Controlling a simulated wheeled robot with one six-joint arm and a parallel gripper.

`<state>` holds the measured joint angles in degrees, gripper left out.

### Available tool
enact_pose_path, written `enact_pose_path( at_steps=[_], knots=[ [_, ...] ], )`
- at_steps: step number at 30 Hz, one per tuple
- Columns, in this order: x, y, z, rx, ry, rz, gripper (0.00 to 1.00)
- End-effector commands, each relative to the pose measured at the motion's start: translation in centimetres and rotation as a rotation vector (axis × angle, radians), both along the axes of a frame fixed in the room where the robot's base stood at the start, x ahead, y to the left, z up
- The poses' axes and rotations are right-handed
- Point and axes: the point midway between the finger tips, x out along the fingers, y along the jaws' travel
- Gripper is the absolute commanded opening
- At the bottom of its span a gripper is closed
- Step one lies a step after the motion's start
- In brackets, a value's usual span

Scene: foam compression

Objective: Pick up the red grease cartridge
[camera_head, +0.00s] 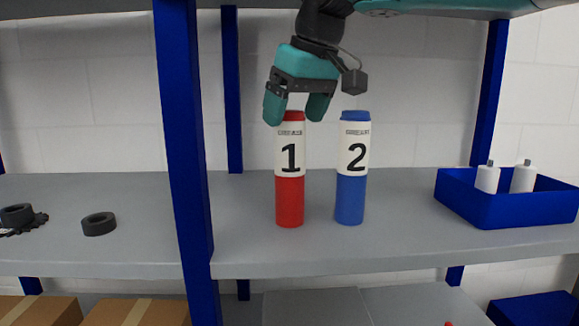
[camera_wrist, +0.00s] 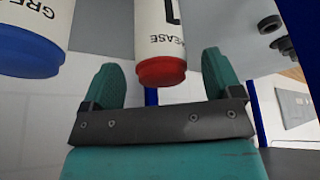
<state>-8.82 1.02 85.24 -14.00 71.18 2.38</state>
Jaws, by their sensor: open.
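The red grease cartridge (camera_head: 290,200) stands upright on the grey shelf, with a white label marked 1 and a red cap. My gripper (camera_head: 295,112) is open at the top of this cartridge, its fingers pointing down on either side of the cap in the head view. In the wrist view the red cap (camera_wrist: 160,71) shows between the two teal fingers (camera_wrist: 162,80), nearer the right one. I cannot tell whether a finger touches it. The blue cartridge (camera_head: 350,200), marked 2, stands upright just to the right; its blue cap (camera_wrist: 28,55) shows left of the fingers.
A blue bin (camera_head: 505,208) with two white bottles stands at the right of the shelf (camera_head: 400,240). Black rings (camera_head: 99,224) lie at the left. A blue post (camera_head: 183,150) rises left of the red cartridge. Cardboard boxes (camera_head: 130,312) sit on the level below.

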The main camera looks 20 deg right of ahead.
Motion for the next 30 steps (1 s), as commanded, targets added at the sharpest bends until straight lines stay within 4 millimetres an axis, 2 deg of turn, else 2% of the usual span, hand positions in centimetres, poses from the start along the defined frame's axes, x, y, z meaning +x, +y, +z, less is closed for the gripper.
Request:
enact_pose_path(
  at_steps=[3, 6, 14, 25, 30],
  knots=[
    [0.7, 0.3, -1.8, -0.001, 0.003, 0.001, 0.85],
    [1.0, 0.4, -2.6, -0.001, 0.001, 0.001, 0.85],
    [1.1, 0.4, -2.8, -0.001, -0.001, 0.001, 0.85],
    [1.1, 0.4, -2.7, -0.001, -0.001, 0.0, 0.02],
    [1.1, 0.4, -2.7, 0.0, -0.003, 0.0, 0.0]
  ],
)
